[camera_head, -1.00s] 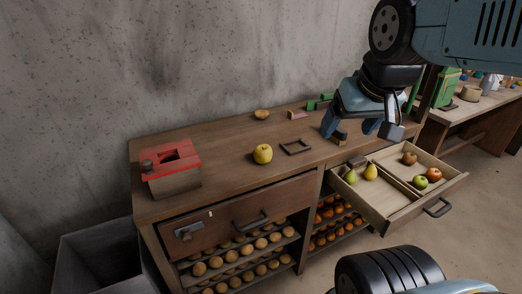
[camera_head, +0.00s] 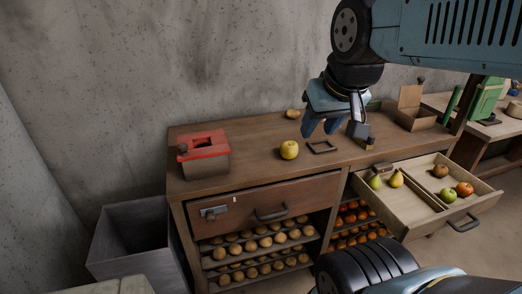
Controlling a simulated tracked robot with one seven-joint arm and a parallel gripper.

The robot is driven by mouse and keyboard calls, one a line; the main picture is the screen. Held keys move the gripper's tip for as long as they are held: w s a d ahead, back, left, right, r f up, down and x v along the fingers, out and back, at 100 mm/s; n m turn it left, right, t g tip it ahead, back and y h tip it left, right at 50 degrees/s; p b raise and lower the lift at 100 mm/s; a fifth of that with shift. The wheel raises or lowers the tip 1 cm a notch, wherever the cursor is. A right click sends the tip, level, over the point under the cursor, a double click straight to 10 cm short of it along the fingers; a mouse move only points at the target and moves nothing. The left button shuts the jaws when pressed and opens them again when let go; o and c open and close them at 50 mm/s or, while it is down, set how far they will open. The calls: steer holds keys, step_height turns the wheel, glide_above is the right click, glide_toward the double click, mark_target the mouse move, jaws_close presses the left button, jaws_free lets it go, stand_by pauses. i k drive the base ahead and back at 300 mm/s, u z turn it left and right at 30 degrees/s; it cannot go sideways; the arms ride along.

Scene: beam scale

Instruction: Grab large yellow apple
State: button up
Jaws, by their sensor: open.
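The large yellow apple (camera_head: 289,150) stands on the wooden workbench top (camera_head: 240,167), left of a small dark square frame. My gripper (camera_head: 333,130) hangs above the bench to the right of the apple. Its fingers are spread and point down, and I see nothing held between them. The gripper is apart from the apple.
A red-lidded box (camera_head: 204,154) stands at the bench's left. The dark frame (camera_head: 322,147) lies right of the apple. An open drawer (camera_head: 408,214) with pears, apples and an orange juts out at right. A grey bin (camera_head: 132,242) stands at lower left. A cardboard box (camera_head: 415,112) is at the back right.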

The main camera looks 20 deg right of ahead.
mark_target(289, 149)
steer(key=z, duration=1)
steer(key=i, duration=0.1)
steer(key=u, duration=2.4)
steer(key=k, duration=1.1)
steer(key=z, duration=1.85)
steer(key=i, duration=1)
steer(key=u, duration=0.1)
